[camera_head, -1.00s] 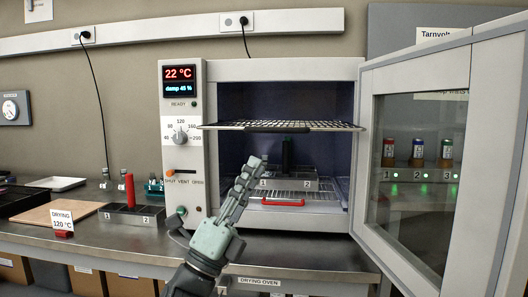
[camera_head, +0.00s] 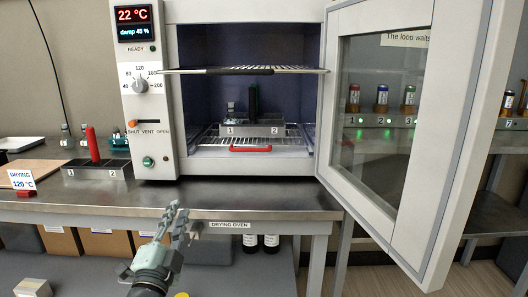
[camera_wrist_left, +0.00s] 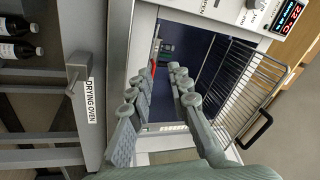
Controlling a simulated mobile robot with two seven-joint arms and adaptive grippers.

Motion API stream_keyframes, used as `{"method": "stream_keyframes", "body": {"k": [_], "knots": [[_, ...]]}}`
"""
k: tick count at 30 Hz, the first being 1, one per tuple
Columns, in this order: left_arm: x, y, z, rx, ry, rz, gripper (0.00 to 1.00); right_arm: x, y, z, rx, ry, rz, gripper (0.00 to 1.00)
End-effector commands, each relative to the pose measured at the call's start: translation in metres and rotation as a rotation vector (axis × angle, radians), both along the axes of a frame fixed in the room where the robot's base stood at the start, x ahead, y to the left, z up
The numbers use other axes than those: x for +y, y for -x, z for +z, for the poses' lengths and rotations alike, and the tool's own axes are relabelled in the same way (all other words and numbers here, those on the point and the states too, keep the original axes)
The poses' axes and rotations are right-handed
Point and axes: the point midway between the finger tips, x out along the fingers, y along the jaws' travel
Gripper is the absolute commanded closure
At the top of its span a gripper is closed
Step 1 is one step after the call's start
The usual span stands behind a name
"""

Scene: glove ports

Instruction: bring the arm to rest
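My left gripper (camera_head: 178,212) is in front of the bench's front edge in the head view, below the oven opening. It is empty, its fingers apart; they also show spread in the left wrist view (camera_wrist_left: 160,88), pointing toward the oven. The drying oven (camera_head: 171,100) stands on the bench with its glass door (camera_head: 395,120) swung wide open to the right. Inside, a grey block (camera_head: 264,130) marked 1 and 2 sits on the lower rack, with a dark green upright piece (camera_head: 253,98) and a small grey piece at position 1. My right gripper is not in view.
An upper wire shelf (camera_head: 245,70) juts out of the oven. A red handle (camera_head: 250,149) sits at the lower rack's front. A second block (camera_head: 97,172) with a red upright piece (camera_head: 92,144) stands left on the bench. The open door's edge reaches out past the bench.

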Motion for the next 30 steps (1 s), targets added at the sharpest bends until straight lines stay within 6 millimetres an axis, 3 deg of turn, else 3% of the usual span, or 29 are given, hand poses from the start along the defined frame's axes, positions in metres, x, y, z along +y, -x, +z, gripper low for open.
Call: {"method": "stream_keyframes", "body": {"k": [1,3,8,12,15,18,22,25,30], "knots": [[0.011,0.006,-0.038,0.107,0.069,0.02,0.81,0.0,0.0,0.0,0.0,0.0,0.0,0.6],[0.024,0.017,-0.089,0.256,0.178,0.056,0.81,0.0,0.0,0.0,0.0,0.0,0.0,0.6],[0.047,0.066,-0.2,0.577,0.401,0.164,0.81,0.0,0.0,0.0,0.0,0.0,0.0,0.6],[0.059,0.13,-0.285,0.843,0.574,0.287,0.81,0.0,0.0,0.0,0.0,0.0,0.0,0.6],[0.063,0.186,-0.335,1.021,0.682,0.389,0.81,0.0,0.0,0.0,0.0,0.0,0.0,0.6],[0.064,0.239,-0.371,1.171,0.763,0.489,0.81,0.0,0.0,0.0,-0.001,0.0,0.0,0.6],[0.064,0.291,-0.397,1.305,0.832,0.592,0.81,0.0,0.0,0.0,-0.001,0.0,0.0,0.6],[0.063,0.314,-0.406,1.361,0.857,0.638,0.81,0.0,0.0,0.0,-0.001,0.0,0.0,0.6],[0.063,0.323,-0.409,1.384,0.868,0.658,0.81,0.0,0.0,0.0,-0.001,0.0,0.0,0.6]]}}
